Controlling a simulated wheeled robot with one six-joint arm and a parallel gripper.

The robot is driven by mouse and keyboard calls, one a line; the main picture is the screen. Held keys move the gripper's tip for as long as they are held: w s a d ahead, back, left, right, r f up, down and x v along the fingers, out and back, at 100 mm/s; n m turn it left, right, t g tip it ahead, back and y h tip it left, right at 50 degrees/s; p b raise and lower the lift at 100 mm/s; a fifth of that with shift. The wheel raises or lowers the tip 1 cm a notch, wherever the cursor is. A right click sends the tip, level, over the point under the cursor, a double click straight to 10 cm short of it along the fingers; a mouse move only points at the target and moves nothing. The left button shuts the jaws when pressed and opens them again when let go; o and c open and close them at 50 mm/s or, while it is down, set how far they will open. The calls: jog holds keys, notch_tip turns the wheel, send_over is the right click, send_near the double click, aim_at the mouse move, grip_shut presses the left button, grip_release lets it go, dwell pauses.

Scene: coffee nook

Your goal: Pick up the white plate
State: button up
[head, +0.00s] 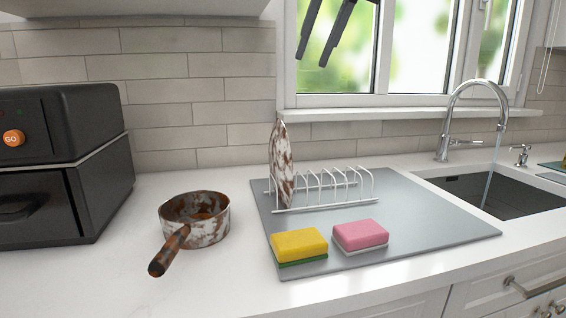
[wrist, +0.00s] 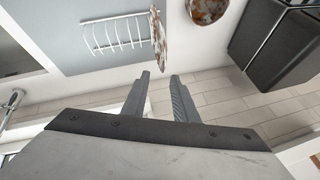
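The white plate (head: 283,170), blotched with rusty brown stains, stands on edge in the leftmost part of a white wire dish rack (head: 335,208). In the wrist view the plate (wrist: 159,42) shows nearly edge-on at the end of the rack (wrist: 112,47). My gripper (head: 311,64) hangs in front of the window, above the plate and a little to its right. In the wrist view my gripper (wrist: 160,76) has its two fingers apart with nothing between them, apart from the plate.
The rack stands on a grey mat (head: 430,222) with a yellow sponge (head: 299,244) and a pink sponge (head: 360,235). A stained pot (head: 207,236) stands left of the mat, near a black appliance (head: 95,190). A faucet (head: 445,135) and sink (head: 470,190) are at right.

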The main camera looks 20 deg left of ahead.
jog(key=a, duration=0.2)
send_near(278, 126)
jog(key=x, duration=0.8)
jog(key=shift+r, duration=0.1)
grip_shut()
jog(key=shift+r, duration=0.1)
dwell(1.4)
